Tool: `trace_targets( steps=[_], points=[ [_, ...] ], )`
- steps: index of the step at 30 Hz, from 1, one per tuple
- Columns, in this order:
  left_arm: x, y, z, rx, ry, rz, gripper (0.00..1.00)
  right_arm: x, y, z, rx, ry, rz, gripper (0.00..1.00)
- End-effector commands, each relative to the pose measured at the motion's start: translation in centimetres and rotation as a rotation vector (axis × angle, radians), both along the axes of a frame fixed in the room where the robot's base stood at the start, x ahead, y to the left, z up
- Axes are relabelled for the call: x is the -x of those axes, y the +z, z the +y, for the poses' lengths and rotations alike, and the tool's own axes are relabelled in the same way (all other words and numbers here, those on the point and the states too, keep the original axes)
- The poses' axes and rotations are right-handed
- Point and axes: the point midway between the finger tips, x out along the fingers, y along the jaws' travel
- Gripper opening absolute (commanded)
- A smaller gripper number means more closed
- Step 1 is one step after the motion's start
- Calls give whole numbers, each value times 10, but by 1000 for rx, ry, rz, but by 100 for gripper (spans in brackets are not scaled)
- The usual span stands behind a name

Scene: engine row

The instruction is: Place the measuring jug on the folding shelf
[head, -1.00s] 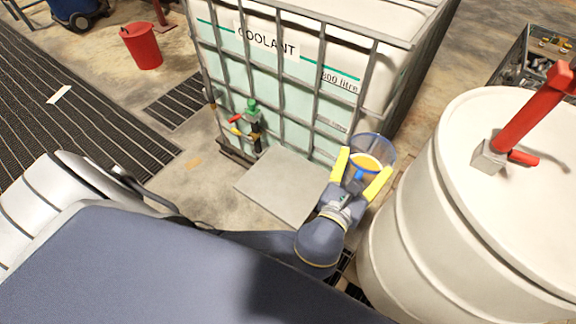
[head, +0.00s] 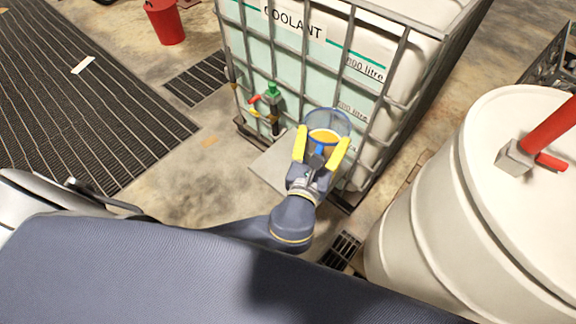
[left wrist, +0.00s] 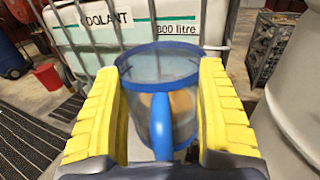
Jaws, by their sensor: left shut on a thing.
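The measuring jug (head: 338,124) is clear, with a blue rim, a blue handle and something amber inside. My left gripper (head: 320,147) has its yellow fingers shut on it, and it looks upright. In the left wrist view the jug (left wrist: 182,72) sits between both fingers (left wrist: 160,115), its handle towards me. The folding shelf (head: 269,167) looks to be the flat grey plate at the foot of the coolant tank. The jug and gripper hide its right part. I cannot tell how far above it the jug is. My right gripper is not in view.
The caged coolant tank (head: 330,62) stands right behind the jug, with a green-topped tap (head: 273,92) on its front. A large white drum (head: 425,205) with a red-handled fitting (head: 545,130) stands at the right. A red bucket (head: 164,22) is far left. Floor left of the shelf is clear.

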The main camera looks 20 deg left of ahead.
Motion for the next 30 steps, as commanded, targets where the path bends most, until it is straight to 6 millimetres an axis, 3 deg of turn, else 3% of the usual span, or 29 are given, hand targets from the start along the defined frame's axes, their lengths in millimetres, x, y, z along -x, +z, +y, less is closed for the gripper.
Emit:
trace_targets(
  steps=[11,19,24,30],
  points=[
    [-62,-40,43,-4,82,-7,28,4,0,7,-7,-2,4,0],
    [-119,-92,86,-6,99,-9,28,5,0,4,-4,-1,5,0],
    [-139,-118,101,-2,73,-8,28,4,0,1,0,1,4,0],
    [-148,-134,103,0,39,-5,28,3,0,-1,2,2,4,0]
  ],
)
